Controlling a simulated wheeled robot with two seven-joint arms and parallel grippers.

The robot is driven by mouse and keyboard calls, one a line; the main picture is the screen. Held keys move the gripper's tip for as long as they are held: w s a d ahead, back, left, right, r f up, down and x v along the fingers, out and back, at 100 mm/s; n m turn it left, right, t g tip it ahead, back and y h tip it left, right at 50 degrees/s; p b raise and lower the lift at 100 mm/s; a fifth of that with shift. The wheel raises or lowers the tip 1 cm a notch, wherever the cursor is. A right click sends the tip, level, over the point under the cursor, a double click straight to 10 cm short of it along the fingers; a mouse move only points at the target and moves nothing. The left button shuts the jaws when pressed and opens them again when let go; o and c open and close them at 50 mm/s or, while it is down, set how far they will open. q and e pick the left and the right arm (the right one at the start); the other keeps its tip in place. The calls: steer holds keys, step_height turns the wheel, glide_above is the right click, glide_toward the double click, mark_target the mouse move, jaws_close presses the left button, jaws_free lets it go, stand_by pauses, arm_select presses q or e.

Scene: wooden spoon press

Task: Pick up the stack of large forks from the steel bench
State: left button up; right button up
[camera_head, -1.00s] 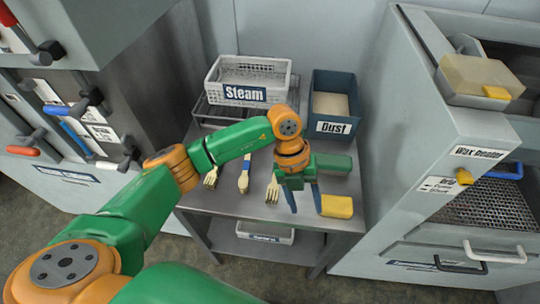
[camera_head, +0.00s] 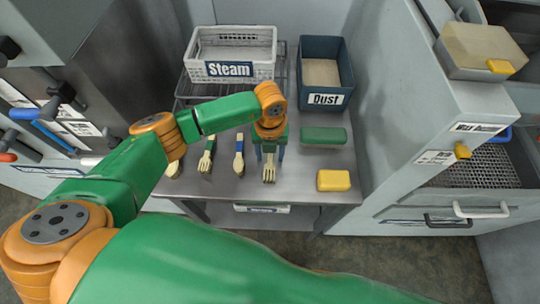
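On the steel bench (camera_head: 300,185), a pale wooden fork stack (camera_head: 268,175) lies with its tines toward the front edge, directly under my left gripper (camera_head: 269,158). The gripper points down and is open, one finger on each side of the forks. Its body hides the handle end, and I cannot tell whether the fingers touch the forks. To the left lie a blue-handled wooden utensil (camera_head: 239,163) and a green-handled fork (camera_head: 206,160). Another pale utensil (camera_head: 173,170) is partly hidden behind my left arm. My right gripper is out of view.
A white "Steam" basket (camera_head: 232,70) stands on a wire rack at the back. A blue "Dust" bin (camera_head: 326,98) is beside it. A green block (camera_head: 323,136) and a yellow block (camera_head: 333,181) lie right of the gripper. A grey cabinet (camera_head: 400,130) bounds the right side.

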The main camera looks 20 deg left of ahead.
arm_select(q)
jaws_close()
steer(key=shift+r, duration=0.15)
